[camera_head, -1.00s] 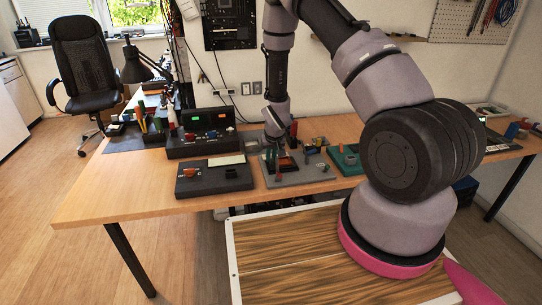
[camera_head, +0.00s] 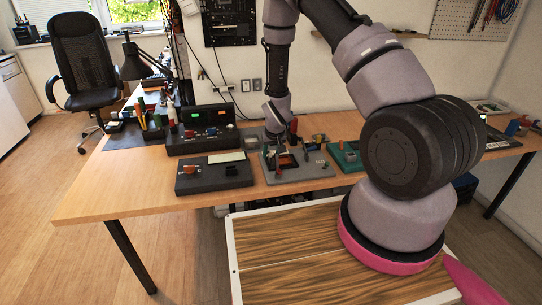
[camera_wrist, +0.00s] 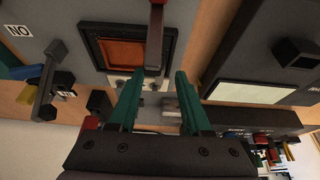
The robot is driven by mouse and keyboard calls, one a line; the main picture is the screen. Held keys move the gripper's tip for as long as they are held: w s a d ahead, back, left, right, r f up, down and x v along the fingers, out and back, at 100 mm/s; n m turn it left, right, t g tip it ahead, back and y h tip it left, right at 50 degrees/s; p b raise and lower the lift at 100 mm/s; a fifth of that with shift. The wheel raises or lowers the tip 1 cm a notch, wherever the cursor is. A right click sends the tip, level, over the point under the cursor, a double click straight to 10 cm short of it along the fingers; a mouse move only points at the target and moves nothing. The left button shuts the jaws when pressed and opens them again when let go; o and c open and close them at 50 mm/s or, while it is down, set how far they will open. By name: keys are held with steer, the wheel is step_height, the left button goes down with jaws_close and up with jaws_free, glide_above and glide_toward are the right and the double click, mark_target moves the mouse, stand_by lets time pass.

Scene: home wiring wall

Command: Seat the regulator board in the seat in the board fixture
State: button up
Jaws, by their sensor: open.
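The board fixture (camera_head: 312,171) is a grey plate on the table. In the wrist view, a dark raised frame (camera_wrist: 90,38) on it surrounds a flat orange-brown area (camera_wrist: 122,53); I cannot tell whether this is the regulator board or the seat floor. My gripper (camera_wrist: 160,88) is open, its two green fingers apart with nothing clearly held between them. A pale strip (camera_wrist: 150,83) lies beyond the fingertips, beside the frame. In the head view my gripper (camera_head: 276,143) is low over the fixture's left part, and its fingertips are hard to make out.
A dark red bar (camera_wrist: 156,35) stands close to the frame and fingertips. A low black box (camera_head: 213,179) and a black panel with lights (camera_head: 208,132) stand to the left. A green block (camera_head: 345,157) is to the right. The table's front left is clear.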

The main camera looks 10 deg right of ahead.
steer(key=v, duration=0.9)
steer(key=s+d+r+m+t+y, duration=0.1)
steer(key=s+d+r, duration=0.15)
steer(key=r, duration=1.05)
steer(key=s+d+r+m, duration=0.1)
steer(key=s+r, duration=0.2)
steer(key=r, duration=1)
steer(key=s+d+r+m+t, duration=0.1)
steer(key=s+r, duration=0.6)
steer(key=s, duration=0.3)
steer(key=s+d+r+m+y, duration=0.1)
steer(key=s+r, duration=0.7)
steer(key=s, duration=0.2)
steer(key=shift+s+d+t, duration=0.15)
steer(key=shift+s+t, duration=0.1)
steer(key=shift+t, duration=0.15)
